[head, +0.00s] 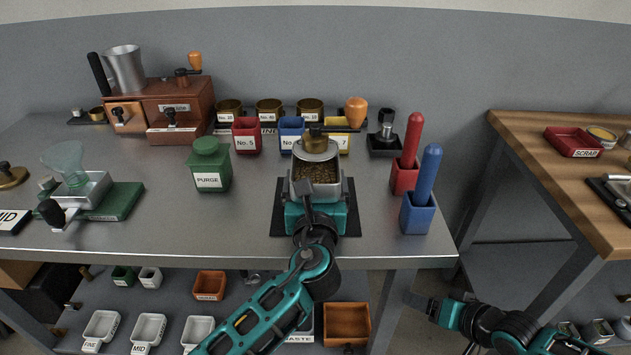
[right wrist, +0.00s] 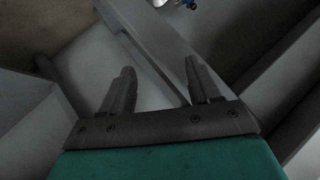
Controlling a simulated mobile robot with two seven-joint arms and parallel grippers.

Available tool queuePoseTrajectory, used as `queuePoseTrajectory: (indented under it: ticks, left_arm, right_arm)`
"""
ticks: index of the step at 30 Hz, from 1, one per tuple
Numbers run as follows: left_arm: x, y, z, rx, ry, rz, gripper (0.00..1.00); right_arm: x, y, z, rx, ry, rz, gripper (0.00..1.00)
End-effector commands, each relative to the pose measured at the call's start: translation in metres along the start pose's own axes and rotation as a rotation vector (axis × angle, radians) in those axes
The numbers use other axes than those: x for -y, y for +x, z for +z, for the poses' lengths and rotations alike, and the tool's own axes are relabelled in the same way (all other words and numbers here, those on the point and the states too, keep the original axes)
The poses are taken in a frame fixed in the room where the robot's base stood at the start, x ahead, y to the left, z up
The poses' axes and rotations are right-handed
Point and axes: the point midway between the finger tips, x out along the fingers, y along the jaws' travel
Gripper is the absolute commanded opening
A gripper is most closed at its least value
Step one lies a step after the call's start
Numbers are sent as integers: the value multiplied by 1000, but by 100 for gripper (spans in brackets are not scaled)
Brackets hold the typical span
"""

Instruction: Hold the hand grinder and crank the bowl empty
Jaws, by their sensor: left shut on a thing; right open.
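My right gripper (head: 416,300) is open and empty, low beyond the bench's front edge and away from the grinder. Its two parted fingers show in the right wrist view (right wrist: 160,85).
A green PURGE canister (head: 210,166) stands left of the grinder. Red (head: 407,160) and blue (head: 422,190) holders with upright handles stand to its right. Several coloured cups and brass tins line the back. A gap separates the bench from the wooden table (head: 555,175).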

Motion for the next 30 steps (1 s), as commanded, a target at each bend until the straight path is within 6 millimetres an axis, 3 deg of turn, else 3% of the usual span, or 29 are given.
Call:
queuePoseTrajectory:
  ticks: [1, 3, 5, 6, 13, 21, 24, 30]
  left_arm:
    - [0, 0, 0, 1, -1, 0, 46]
    - [0, 0, 1, 1, -1, 0, 46]
    - [0, 0, 1, 1, -1, 0, 46]
    - [0, 0, 1, 1, -1, 0, 46]
    - [0, 0, 1, 1, -1, -1, 46]
    - [0, 0, 1, 2, -1, -1, 46]
    - [0, 0, 1, 2, -1, -1, 46]
    - [0, 0, 2, 3, -1, -1, 46]
  right_arm:
    - [-23, -7, -19, -10, 34, 37, 62]
    - [-48, -16, -42, -29, 92, 78, 62]
    - [-63, -23, -68, -55, 111, 107, 62]
    - [-60, -23, -88, -71, 84, 112, 62]
    - [-11, -18, -193, -134, -252, 136, 62]
    - [56, -42, -307, -207, -610, 200, 62]
    - [99, -48, -334, -209, -630, 175, 62]
    - [192, -66, -368, -176, -606, 91, 62]
